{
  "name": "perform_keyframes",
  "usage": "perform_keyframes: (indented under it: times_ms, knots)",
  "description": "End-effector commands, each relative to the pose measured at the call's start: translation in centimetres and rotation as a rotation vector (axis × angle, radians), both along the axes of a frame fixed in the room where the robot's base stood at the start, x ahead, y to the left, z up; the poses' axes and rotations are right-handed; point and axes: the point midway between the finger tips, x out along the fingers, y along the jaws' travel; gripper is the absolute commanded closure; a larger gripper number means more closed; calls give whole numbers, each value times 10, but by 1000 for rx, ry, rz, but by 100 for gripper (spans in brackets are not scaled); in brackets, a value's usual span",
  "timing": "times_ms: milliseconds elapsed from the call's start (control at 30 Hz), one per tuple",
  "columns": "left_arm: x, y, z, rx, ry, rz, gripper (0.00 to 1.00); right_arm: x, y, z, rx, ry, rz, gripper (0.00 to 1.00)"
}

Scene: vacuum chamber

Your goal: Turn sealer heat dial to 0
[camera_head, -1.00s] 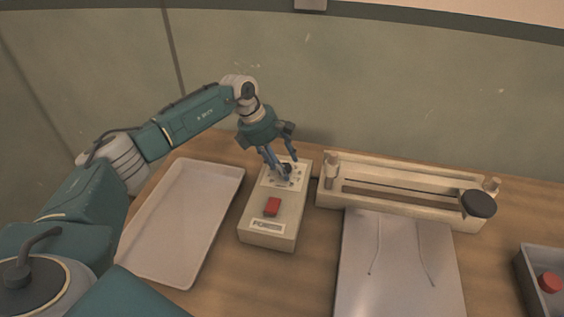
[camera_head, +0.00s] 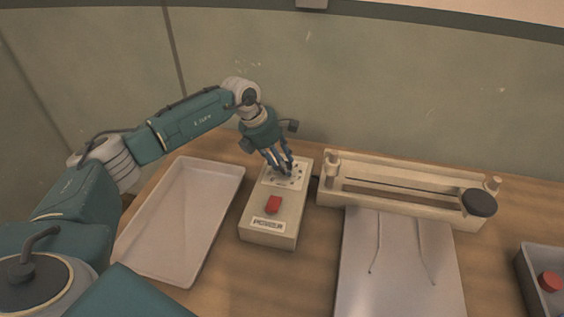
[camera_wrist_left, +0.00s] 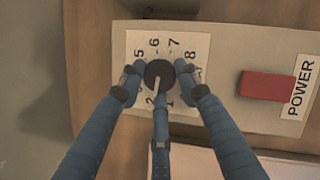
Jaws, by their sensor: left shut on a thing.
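The heat dial (camera_wrist_left: 159,73) is a dark round knob with a pale pointer line, set on a white numbered plate (camera_wrist_left: 190,45) on the beige control box (camera_head: 257,208). In the left wrist view the pointer line runs down from the knob's middle toward the low numbers near 1 and 2; the exact reading is unclear because fingers hide part of the scale. My left gripper (camera_head: 284,170) is over the plate, its fingers shut around the dial, also seen in the left wrist view (camera_wrist_left: 158,85). My right gripper is not in view.
A red power switch (camera_head: 273,204) sits on the same box. A pale empty tray (camera_head: 180,220) lies to the left. A long sealer bar unit (camera_head: 400,207) with a black round knob (camera_head: 479,203) and a metal plate (camera_head: 400,265) are on the right. A grey bin (camera_head: 530,275) is far right.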

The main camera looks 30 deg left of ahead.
Motion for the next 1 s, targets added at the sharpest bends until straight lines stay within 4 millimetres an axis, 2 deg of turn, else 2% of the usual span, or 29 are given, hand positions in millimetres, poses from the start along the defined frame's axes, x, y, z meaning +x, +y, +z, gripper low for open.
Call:
perform_keyframes:
  times_ms: [367, 700, 1000]
  knots:
    - [1, -4, 2, -3, -12, 351, 94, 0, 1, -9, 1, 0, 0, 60]
    - [2, -7, 2, -6, -15, 665, 94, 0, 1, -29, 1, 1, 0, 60]
    - [3, -7, 4, -9, -16, 878, 94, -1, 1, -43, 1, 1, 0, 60]
